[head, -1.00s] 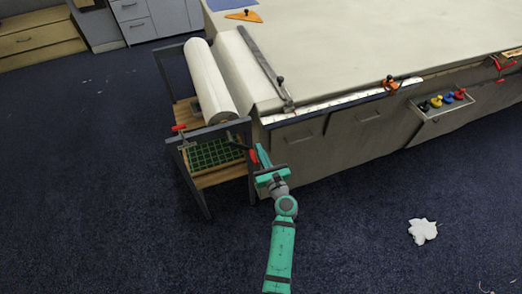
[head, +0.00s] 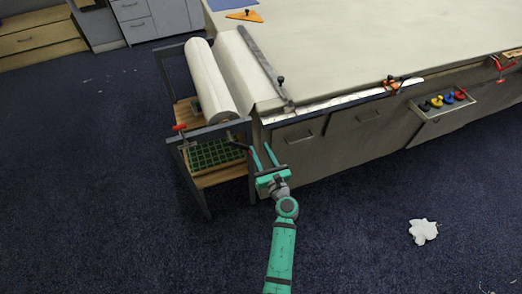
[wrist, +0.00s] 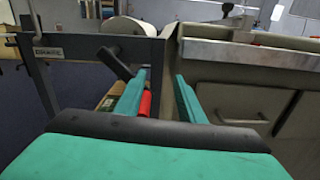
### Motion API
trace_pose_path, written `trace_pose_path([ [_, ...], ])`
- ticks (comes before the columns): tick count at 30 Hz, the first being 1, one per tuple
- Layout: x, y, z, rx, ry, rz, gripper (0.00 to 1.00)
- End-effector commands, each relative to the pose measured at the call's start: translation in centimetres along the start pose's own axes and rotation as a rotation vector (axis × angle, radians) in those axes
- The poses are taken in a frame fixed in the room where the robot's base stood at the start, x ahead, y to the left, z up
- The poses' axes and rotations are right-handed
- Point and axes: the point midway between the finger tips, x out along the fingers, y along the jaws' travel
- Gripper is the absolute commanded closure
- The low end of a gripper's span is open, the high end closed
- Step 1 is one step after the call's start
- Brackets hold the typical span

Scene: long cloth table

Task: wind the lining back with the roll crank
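The white lining roll (head: 208,80) lies across a dark metal stand (head: 205,133) at the table's left end. A white sheet (head: 236,68) lies beside it over the table end. The dark crank arm (wrist: 114,63) slopes down from the stand's bar to a red crank handle (wrist: 146,104). My gripper (head: 264,152) is at the stand's front right corner. Its fingers are spread, and in the wrist view (wrist: 162,90) the red handle lies between them, close to the left finger, with a gap to the right finger. The handle is hidden in the head view.
A dark bar (head: 262,62) lies across the table end, and drawers line the table's front. A red clamp (head: 179,127) sits on the stand's left. White scrap (head: 423,231) lies on open floor.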

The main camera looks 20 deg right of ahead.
Motion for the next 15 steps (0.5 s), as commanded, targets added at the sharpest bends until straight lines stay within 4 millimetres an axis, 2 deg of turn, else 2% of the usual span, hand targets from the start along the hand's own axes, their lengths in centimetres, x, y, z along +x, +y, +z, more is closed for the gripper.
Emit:
trace_pose_path([
  [15,-8.6,0.0,-0.1,0.0,0.001,-0.001,0.64],
])
